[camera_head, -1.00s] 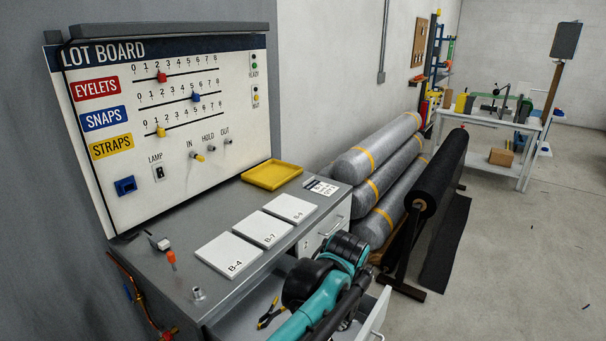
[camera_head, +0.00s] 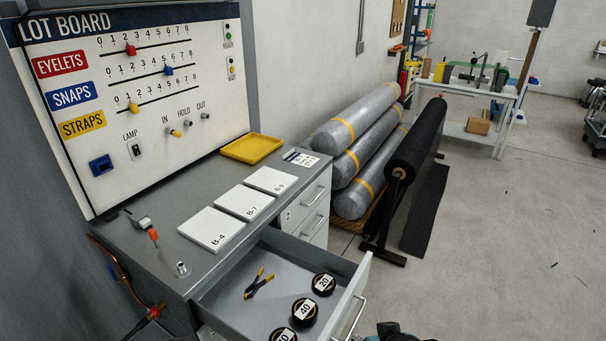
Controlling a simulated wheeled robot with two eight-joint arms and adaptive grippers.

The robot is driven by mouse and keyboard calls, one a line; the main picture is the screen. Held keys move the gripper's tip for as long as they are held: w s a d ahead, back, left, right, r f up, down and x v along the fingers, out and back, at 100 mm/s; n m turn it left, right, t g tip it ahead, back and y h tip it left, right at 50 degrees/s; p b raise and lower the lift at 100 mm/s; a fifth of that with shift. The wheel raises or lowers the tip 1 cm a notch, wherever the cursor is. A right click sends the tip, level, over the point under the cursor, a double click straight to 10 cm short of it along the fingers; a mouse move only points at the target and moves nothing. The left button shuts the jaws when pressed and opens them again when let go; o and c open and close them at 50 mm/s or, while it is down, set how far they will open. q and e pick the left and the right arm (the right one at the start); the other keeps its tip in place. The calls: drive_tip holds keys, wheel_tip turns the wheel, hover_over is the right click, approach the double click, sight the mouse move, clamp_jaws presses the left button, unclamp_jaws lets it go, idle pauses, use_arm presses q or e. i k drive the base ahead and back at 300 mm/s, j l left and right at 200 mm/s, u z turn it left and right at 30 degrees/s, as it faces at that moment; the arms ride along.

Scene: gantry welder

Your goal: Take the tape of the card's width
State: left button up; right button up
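Three black tape rolls with white number labels lie in the open drawer (camera_head: 222,293). The far roll (camera_head: 323,283) reads 20 and the middle roll (camera_head: 305,311) reads 40. The near roll (camera_head: 283,335) is cut by the bottom edge, and its number is not clear. A small white card (camera_head: 301,158) with a dark band lies at the back right of the cabinet top; its print is too small to read. Neither gripper shows. Only a teal and black bit of my arm shows at the bottom edge, right of the drawer.
Yellow-handled pliers (camera_head: 259,283) lie in the drawer. White plates B-4 (camera_head: 210,229), B-7 (camera_head: 246,202) and a third (camera_head: 271,180) lie on the cabinet top, near a yellow tray (camera_head: 251,149). The lot board (camera_head: 140,100) stands behind. Open floor is at right.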

sight(301, 307)
drive_tip(key=i+l+u, duration=0.15)
drive_tip(key=l, duration=0.3)
drive_tip(key=i+l+u, duration=0.1)
drive_tip(key=l, duration=0.4)
drive_tip(key=i+l+u, duration=0.15)
drive_tip(key=l, duration=0.35)
drive_tip(key=i+l+u, duration=0.15)
drive_tip(key=l, duration=0.35)
drive_tip(key=i+l+u, duration=0.1)
drive_tip(key=l, duration=0.4)
drive_tip(key=i+l+u, duration=0.15)
drive_tip(key=l, duration=0.4)
drive_tip(key=j+u, duration=0.15)
drive_tip(key=u, duration=0.2)
drive_tip(key=j+u, duration=0.15)
drive_tip(key=u, duration=0.15)
drive_tip(key=j+u, duration=0.2)
drive_tip(key=u, duration=0.15)
drive_tip(key=k, duration=0.05)
